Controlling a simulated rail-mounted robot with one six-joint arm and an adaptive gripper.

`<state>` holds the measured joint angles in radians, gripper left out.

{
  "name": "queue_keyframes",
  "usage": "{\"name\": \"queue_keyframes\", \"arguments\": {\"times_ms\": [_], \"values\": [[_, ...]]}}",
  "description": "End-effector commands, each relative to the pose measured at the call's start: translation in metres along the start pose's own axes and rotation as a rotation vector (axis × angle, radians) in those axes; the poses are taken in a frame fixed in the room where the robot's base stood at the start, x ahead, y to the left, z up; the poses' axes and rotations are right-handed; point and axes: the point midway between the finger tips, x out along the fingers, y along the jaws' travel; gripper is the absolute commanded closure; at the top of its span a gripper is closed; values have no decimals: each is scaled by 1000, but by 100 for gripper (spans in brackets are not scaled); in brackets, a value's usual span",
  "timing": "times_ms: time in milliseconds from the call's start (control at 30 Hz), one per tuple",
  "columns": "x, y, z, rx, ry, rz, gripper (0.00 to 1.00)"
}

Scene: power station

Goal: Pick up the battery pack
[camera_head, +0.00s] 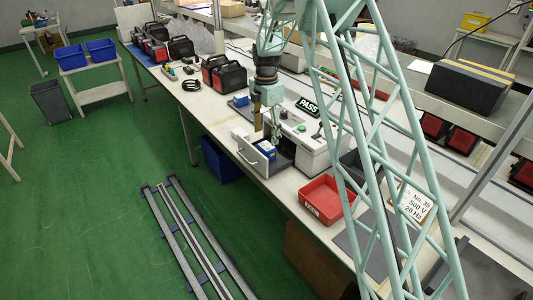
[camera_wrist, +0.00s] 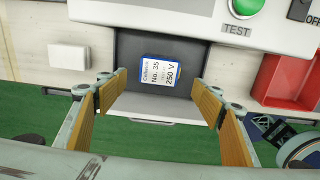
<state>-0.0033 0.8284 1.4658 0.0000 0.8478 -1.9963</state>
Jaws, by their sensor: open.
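A blue battery pack with a white label reading "No. 35" and "250 V" (camera_wrist: 168,75) lies in the open dark drawer of the tester. In the head view the pack (camera_head: 268,147) shows partly, just below my gripper (camera_head: 267,130). In the wrist view my gripper (camera_wrist: 160,82) is open, its two tan-padded fingers spread left and right of the pack. The pack looks free of both pads. The exact height gap is hard to tell.
The white tester (camera_head: 310,140) has a green TEST button (camera_wrist: 245,6) and a PASS display (camera_head: 307,107). A red tray (camera_head: 326,200) stands to the right of the drawer. Another small blue-topped item (camera_head: 240,101) lies behind my gripper. Black-and-red cases (camera_head: 223,76) stand farther left.

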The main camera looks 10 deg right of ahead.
Motion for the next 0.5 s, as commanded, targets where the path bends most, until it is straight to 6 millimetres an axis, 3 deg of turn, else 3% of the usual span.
{"name": "queue_keyframes", "arguments": {"times_ms": [200,500], "values": [[19,0,0,0,0,-1,39],[22,0,0,0,0,0,39]]}}
